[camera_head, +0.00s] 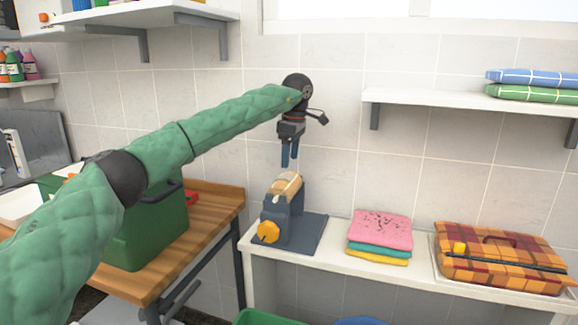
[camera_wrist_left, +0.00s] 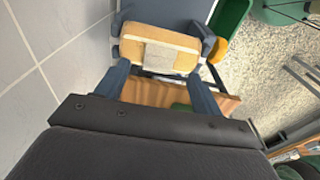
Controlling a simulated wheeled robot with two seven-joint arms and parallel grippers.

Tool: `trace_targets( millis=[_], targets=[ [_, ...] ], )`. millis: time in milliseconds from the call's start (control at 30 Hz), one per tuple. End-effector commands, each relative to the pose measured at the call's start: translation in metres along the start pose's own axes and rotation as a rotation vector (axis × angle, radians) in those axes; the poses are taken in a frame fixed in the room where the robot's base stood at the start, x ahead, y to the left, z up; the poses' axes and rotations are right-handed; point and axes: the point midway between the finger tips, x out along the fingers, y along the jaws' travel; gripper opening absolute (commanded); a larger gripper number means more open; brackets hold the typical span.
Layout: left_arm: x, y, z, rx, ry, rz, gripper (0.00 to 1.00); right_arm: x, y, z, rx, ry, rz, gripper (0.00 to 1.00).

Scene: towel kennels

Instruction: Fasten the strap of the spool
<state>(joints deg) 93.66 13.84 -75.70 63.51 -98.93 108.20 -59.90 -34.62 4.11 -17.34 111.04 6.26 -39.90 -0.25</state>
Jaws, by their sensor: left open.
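The spool (camera_head: 286,184) is a tan roll held in a dark blue-grey stand (camera_head: 290,218) with an orange knob (camera_head: 268,232), on a white shelf. In the left wrist view the spool (camera_wrist_left: 135,42) lies just beyond the fingertips, with a paler grey-beige patch (camera_wrist_left: 168,57) on it. This may be the strap, but I cannot tell whether it is fastened. My left gripper (camera_head: 289,161) points down just above the spool. In the wrist view its blue fingers (camera_wrist_left: 158,77) are apart with nothing held between them. My right gripper is not in view.
Folded towels (camera_head: 380,232) and a plaid case (camera_head: 500,258) sit right of the stand on the white shelf (camera_head: 330,262). A green bin (camera_head: 150,230) stands on the wooden table (camera_head: 218,205) at left. A wall shelf (camera_head: 440,102) is at upper right.

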Motion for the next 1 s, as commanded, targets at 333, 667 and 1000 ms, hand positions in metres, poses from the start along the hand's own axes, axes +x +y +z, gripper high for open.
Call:
trace_targets(
  millis=[333, 667, 1000],
  targets=[
    [-0.034, 0.000, -0.001, -0.001, 0.000, 0.000, 0.67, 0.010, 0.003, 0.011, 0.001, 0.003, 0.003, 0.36],
    [-0.025, 0.001, 0.010, 0.009, -0.028, 0.004, 0.67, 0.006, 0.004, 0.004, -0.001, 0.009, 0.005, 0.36],
    [0.058, -0.003, 0.138, 0.054, -0.440, 0.053, 0.67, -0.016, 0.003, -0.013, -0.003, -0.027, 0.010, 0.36]
  ],
)
